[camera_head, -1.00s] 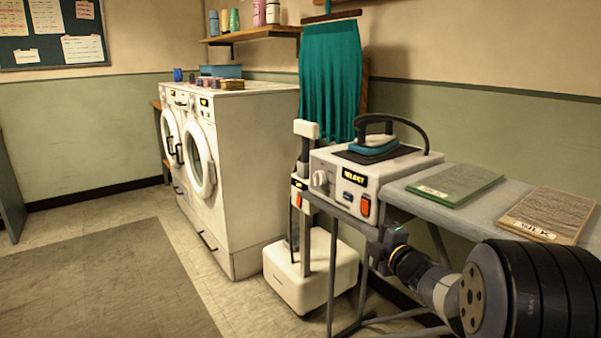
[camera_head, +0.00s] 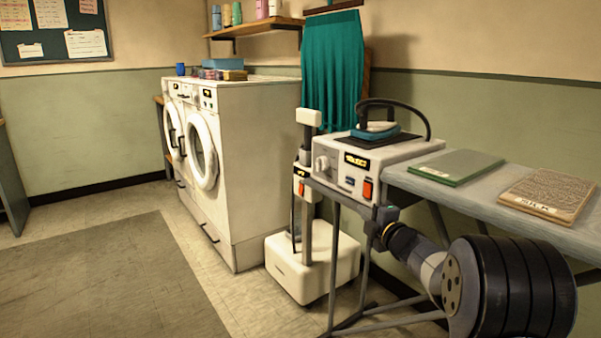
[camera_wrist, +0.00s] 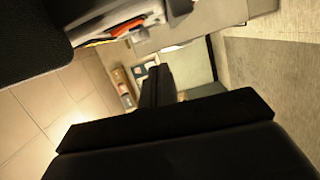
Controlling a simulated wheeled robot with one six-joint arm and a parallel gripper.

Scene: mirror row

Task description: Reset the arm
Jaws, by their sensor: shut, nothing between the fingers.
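My arm reaches in from the lower right in the head view, its thick black ribbed part nearest the camera. My gripper (camera_head: 382,224) is at its far end, beside the front right corner of the white ironing unit (camera_head: 331,168) and below its top. Whether it touches the unit or the table leg cannot be told. In the wrist view, the dark fingers (camera_wrist: 157,84) are together, with nothing seen between them.
The iron (camera_head: 375,131) rests on the unit. A green board (camera_head: 457,167) and a tan board (camera_head: 548,194) lie on the grey table (camera_head: 478,207). A white wheeled stand (camera_head: 314,262) is left of the table legs. White washers (camera_head: 240,160) stand behind; the left floor is clear.

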